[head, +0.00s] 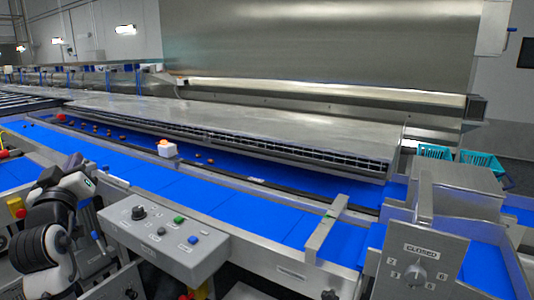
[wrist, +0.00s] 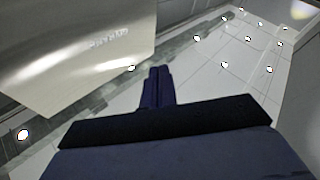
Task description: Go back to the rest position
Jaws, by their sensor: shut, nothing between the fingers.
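My gripper (wrist: 158,72) is shut and empty in the wrist view, its two dark fingers pressed together. Beyond the fingers, the wrist view shows a pale tiled surface with bright round lights and a large metal panel on the left. Nothing is close to the fingertips there. In the head view my arm is folded at the lower left, beside the blue belt (head: 300,232). I cannot make out the fingers in that view.
A grey control box (head: 165,238) with a knob and buttons stands near my arm. A dial panel (head: 415,262) marked CLOSED is at right. Several brown dates lie on the far belt near a small white block (head: 166,151). Teal crates (head: 480,160) stand at the back right.

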